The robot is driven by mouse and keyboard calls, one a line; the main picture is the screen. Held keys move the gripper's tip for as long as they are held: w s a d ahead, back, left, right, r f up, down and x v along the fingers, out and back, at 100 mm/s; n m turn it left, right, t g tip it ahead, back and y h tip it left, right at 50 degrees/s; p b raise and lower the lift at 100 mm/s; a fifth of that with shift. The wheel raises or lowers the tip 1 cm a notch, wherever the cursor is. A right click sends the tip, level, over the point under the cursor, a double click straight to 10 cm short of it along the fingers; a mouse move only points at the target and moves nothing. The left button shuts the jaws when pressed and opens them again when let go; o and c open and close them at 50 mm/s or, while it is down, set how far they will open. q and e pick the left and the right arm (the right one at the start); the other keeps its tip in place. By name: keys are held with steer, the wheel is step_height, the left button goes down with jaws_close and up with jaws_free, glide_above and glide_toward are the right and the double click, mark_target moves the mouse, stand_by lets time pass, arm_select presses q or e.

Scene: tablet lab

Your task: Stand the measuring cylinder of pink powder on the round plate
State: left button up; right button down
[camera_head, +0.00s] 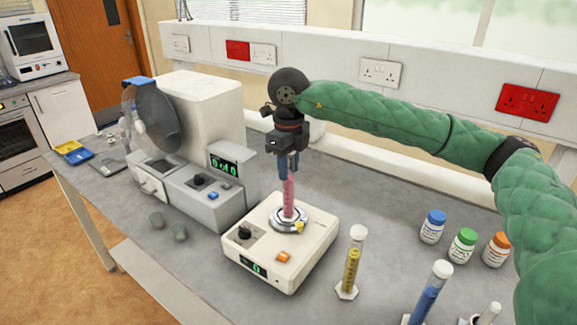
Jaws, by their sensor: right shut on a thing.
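The measuring cylinder of pink powder (288,195) is upright at the round plate (290,220) on top of a cream box-shaped device (272,256). Its lower end is at the plate; I cannot tell whether its base rests fully on it. My right gripper (288,168) comes down from above and is shut on the upper part of the cylinder, hiding its top. My left gripper is not in view.
A cylinder of yellow powder (350,271) and one of blue powder (427,294) stand right of the device. Jars with blue (432,227), green (462,246) and orange (496,249) lids stand further right. A large machine (195,125) stands left.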

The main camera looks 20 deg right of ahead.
steer(key=c, duration=1)
jaws_free()
steer(key=shift+o, duration=0.2)
step_height(320, 180, up, 6)
steer(key=shift+r+b, duration=0.15)
steer(key=shift+b, duration=1.1)
steer(key=shift+r, duration=0.75)
